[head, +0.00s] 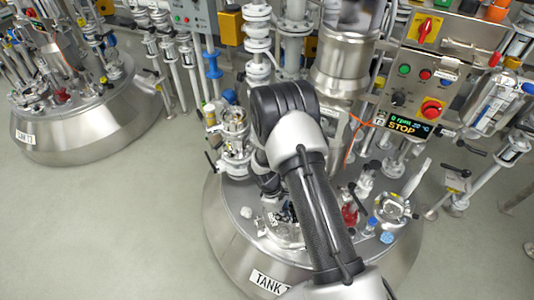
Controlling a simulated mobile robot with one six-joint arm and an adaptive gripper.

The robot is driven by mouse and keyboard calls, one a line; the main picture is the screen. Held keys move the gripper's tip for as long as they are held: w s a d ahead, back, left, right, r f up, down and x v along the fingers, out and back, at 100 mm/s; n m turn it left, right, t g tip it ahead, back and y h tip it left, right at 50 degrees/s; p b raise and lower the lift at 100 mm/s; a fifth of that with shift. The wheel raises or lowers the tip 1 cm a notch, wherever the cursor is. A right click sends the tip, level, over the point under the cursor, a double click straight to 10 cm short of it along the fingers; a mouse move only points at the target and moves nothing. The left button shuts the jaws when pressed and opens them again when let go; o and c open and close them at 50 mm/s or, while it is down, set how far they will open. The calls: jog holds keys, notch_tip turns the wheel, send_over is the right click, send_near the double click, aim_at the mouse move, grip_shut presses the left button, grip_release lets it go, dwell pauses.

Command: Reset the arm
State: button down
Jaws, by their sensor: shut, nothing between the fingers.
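My arm reaches up from the bottom of the head view, bends at a dark elbow, and comes down over the lid of the near steel tank (230,262). My gripper (284,214) is small and partly hidden behind my forearm, low over the tank lid among fittings. It is shut and holds nothing. Whether it touches a fitting cannot be told.
A control panel (411,110) with a red knob and a display reading "STOP" stands right of my elbow. Glass and metal pipework (257,40) rises behind. A second tank (75,135) stands at left. The grey floor (120,225) between is clear.

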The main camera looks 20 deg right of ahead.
notch_tip(320, 180, up, 27)
jog(key=m+t, duration=0.3)
jog(key=m, duration=0.2)
jog(key=s+a+r+m+t+y, duration=0.1)
jog(key=s+a+r+m+t, duration=0.1)
jog(key=s+r, duration=0.6)
jog(key=s+a+r+m+t+y, duration=0.1)
jog(key=s+a+r+m+t, duration=0.1)
jog(key=s+r, duration=0.5)
jog(key=s+m, duration=0.1)
jog(key=s, duration=0.3)
jog(key=shift+s+a+r+y, duration=0.3)
jog(key=shift+s+r+y, duration=0.05)
jog(key=shift+r+y, duration=0.05)
